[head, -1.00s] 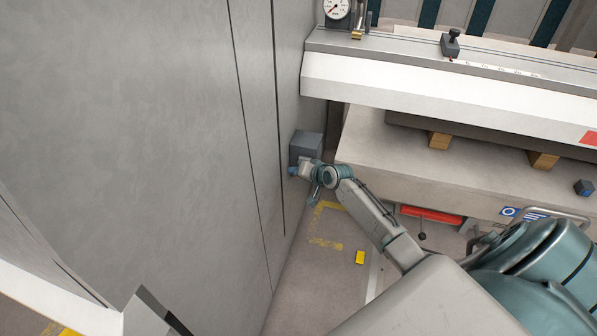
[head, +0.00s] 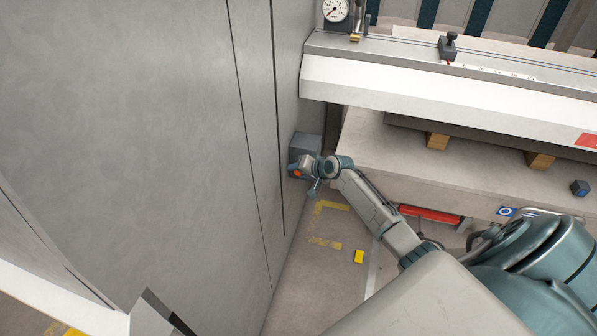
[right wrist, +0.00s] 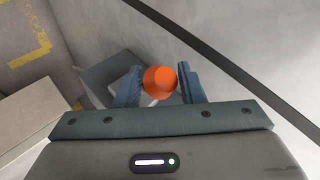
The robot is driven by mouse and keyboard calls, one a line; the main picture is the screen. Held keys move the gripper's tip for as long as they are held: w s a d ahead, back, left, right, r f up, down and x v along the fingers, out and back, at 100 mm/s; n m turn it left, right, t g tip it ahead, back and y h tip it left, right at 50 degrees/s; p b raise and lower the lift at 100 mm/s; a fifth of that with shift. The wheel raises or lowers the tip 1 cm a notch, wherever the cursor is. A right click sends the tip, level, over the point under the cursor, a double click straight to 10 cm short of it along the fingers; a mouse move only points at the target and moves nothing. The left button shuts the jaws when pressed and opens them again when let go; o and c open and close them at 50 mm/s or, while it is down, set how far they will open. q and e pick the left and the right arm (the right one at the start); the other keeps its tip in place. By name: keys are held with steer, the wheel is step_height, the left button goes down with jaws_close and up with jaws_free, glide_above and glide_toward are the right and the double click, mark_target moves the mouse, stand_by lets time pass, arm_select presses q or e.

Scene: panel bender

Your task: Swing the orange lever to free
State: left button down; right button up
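The orange lever's round knob (right wrist: 160,82) shows in the right wrist view, with a pale rod below it running to a grey box (right wrist: 108,74). In the head view the knob (head: 298,174) is a small orange spot at the front of that box (head: 305,142) on the grey wall panel. My right gripper (head: 305,180) is at the knob. In the right wrist view its two blue fingers (right wrist: 160,84) are spread, one on each side of the knob. I cannot tell whether either finger touches it. My left gripper is in neither view.
The large grey panel (head: 160,120) stands close on the left. The machine's white beam (head: 420,95) and lower bed (head: 400,150) are on the right. A red bar (head: 430,214) is under the bed. A yellow block (head: 359,256) lies on the open floor.

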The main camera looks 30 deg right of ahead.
steer(key=shift+o, duration=1.2)
steer(key=shift+w+d+r, duration=0.2)
steer(key=shift+d+r, duration=0.05)
steer(key=shift+r, duration=0.2)
steer(key=shift+f, duration=0.15)
steer(key=shift+s+f, duration=0.1)
steer(key=shift+s+r, duration=0.25)
steer(key=shift+s, duration=0.15)
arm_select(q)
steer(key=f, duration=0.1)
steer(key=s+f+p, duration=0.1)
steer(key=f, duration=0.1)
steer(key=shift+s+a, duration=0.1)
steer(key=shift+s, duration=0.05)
arm_select(e)
steer(key=v, duration=1)
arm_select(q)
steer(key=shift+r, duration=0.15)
arm_select(e)
steer(key=shift+w+d, duration=0.1)
